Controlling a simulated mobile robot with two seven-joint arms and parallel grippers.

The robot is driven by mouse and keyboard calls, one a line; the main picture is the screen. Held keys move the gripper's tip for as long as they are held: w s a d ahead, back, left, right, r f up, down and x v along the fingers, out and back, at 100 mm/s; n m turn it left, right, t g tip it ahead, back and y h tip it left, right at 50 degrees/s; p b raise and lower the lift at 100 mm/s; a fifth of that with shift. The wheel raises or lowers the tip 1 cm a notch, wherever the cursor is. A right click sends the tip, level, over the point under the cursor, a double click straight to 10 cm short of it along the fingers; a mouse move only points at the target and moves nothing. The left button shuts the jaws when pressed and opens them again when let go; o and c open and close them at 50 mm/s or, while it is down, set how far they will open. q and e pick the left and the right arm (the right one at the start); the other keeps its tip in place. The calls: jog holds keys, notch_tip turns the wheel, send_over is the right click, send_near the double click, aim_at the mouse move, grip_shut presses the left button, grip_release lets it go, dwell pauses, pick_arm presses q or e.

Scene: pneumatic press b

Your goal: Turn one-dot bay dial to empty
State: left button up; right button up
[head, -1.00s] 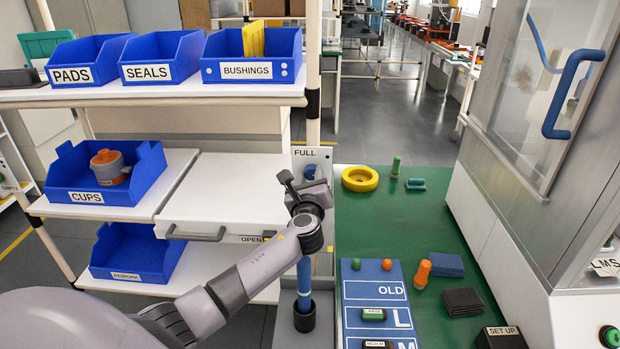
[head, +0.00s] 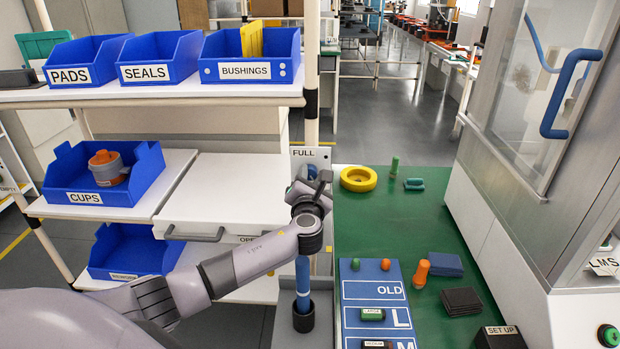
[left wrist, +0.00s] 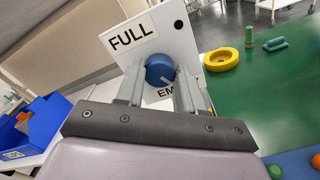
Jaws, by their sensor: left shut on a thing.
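The dial is a round blue knob (left wrist: 160,69) on a white plate (left wrist: 180,47) marked FULL at the top, with a partly hidden label starting EM below. A single black dot shows near the plate's upper right in the left wrist view. A pale mark shows low on the knob; its exact pointing is hard to tell. My left gripper (left wrist: 160,90) has its fingers on either side of the knob and is shut on it. In the head view the left gripper (head: 318,183) covers most of the plate (head: 323,158) below FULL. My right gripper is not in view.
A blue rod (head: 303,275) stands in a black cup just below my gripper. Right of the plate is a green table (head: 400,220) with a yellow ring (head: 359,178) and a blue board (head: 350,290). A white drawer (head: 215,190) and blue bins are at left.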

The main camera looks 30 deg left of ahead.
pick_arm(q)
jog(key=shift+w+r+m, duration=0.1)
jog(key=shift+r+m, duration=0.05)
jog(key=shift+m, duration=1.75)
jog(key=o, duration=1)
jog(key=shift+o, duration=0.2)
jog(key=shift+f, duration=0.2)
jog(key=v, duration=0.7)
